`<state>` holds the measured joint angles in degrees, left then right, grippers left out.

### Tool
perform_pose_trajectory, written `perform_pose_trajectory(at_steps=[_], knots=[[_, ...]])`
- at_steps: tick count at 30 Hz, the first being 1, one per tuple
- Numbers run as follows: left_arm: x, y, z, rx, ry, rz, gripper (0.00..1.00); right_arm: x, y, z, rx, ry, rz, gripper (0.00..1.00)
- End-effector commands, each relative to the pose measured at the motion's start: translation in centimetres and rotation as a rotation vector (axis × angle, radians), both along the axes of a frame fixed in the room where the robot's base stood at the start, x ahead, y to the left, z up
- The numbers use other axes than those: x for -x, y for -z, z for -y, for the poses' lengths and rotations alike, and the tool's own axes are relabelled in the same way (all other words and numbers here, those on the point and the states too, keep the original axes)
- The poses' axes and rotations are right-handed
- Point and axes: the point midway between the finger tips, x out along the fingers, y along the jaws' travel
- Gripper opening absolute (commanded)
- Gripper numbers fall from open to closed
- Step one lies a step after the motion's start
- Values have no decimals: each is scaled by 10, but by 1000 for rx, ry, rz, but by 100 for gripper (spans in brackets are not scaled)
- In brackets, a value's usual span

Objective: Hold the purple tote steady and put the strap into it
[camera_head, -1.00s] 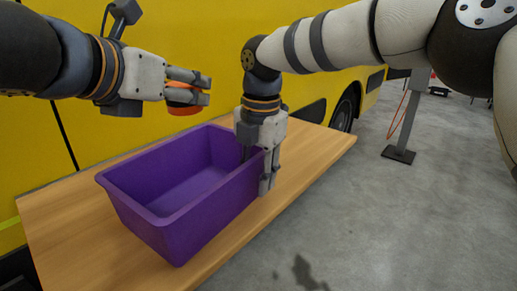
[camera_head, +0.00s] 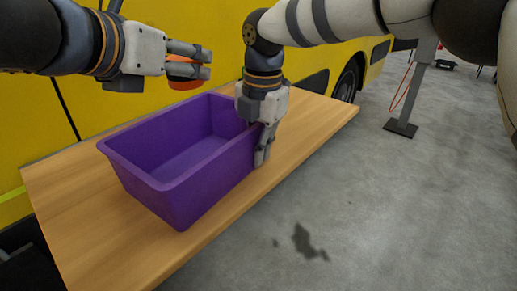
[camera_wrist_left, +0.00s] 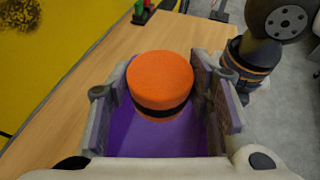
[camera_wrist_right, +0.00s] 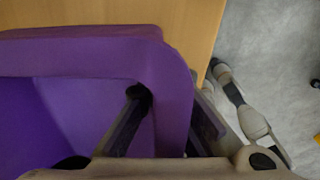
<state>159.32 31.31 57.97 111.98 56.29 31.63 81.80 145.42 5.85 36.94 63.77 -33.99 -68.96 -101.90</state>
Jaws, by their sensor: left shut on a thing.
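The purple tote (camera_head: 185,200) stands upright and open on the wooden table, and its visible inside is bare. My left gripper (camera_head: 207,63) is shut on the orange strap (camera_head: 184,84), above the tote's far side. In the left wrist view the strap (camera_wrist_left: 160,78) is a round roll with a black band between the fingers, with purple tote below. My right gripper (camera_head: 262,160) points down at the tote's right wall. In the right wrist view its fingers straddle the rim (camera_wrist_right: 175,95), one inside and one outside. I cannot tell whether they press on it.
The wooden table (camera_head: 300,125) has free room right of the tote. A yellow vehicle (camera_head: 190,20) stands close behind it. A grey post on a base (camera_head: 401,128) stands on the concrete floor to the right. The floor has a dark stain (camera_head: 304,242).

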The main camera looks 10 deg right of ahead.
Motion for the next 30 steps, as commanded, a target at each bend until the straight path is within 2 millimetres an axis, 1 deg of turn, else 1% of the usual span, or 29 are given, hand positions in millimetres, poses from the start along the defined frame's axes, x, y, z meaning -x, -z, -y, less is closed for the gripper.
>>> perform_pose_trajectory(at_steps=[30], knots=[[0,70,0,2,2,1,12,0,-1,0,-1,0,2,0]])
